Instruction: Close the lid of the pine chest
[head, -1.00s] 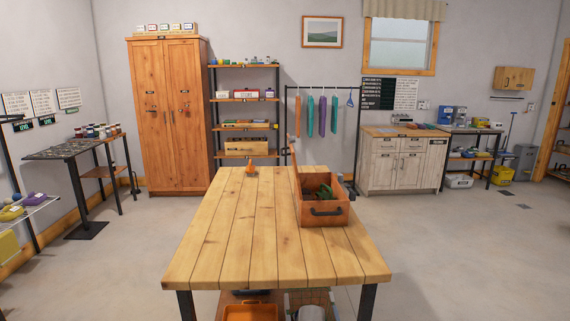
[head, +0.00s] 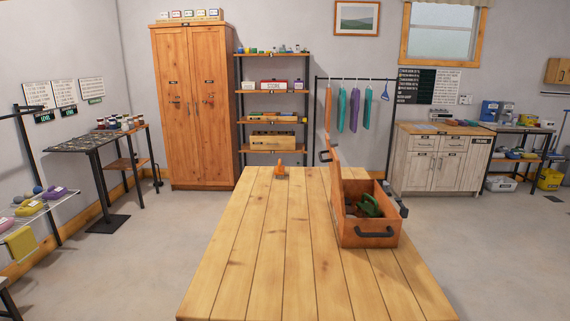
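The pine chest (head: 367,240) is an orange-brown wooden box on the right part of the table. Its lid (head: 335,185) stands open, upright along the chest's left side. A dark handle is on the chest's front face, and another dark handle shows on the lid. A green object (head: 369,206) lies inside the chest. Neither of my grippers shows in the head view.
The wooden plank table (head: 265,240) fills the middle foreground. A small orange object (head: 280,170) stands near its far edge. Most of the tabletop left of the chest is bare. Open concrete floor (head: 480,260) lies to the right, and a dark side table (head: 90,142) stands at the left.

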